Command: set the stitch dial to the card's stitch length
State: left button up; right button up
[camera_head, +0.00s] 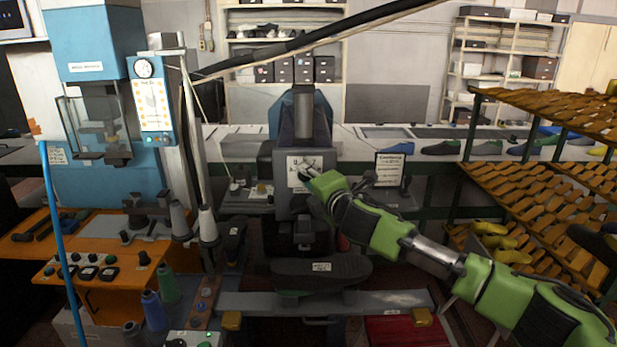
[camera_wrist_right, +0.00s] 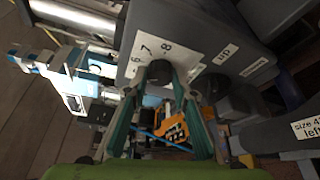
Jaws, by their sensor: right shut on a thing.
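The stitch dial's white plate (camera_head: 298,162) is on the front of the dark grey machine in the middle of the head view. In the right wrist view the plate (camera_wrist_right: 138,64) shows printed numbers, with 7 and 8 readable. The dark dial knob (camera_wrist_right: 158,70) sits between my right fingertips. My right gripper (camera_head: 308,176) is shut on the knob and hides part of the plate in the head view. A white card (camera_head: 391,170) in a dark holder stands right of the machine; its small text is not readable. My left gripper is not in view.
A shoe last (camera_head: 318,273) with a label lies in front of the machine, low in the middle. Racks of lasts (camera_head: 520,185) stand at the right.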

jog(key=shift+a+r+n+g+h, duration=0.15)
jog(key=shift+n+g+h, duration=0.3)
jog(key=shift+n+h, duration=0.95)
jog(key=shift+a+f+n+g+h, duration=0.1)
jog(key=shift+n+g+h, duration=0.45)
jog(key=shift+n, duration=1.65)
jog(key=o, duration=1.1)
jog(key=shift+r, duration=0.1)
jog(key=shift+r, duration=0.1)
jog(key=v, duration=1.2)
jog(key=shift+a, duration=0.1)
jog(key=shift+f, duration=0.25)
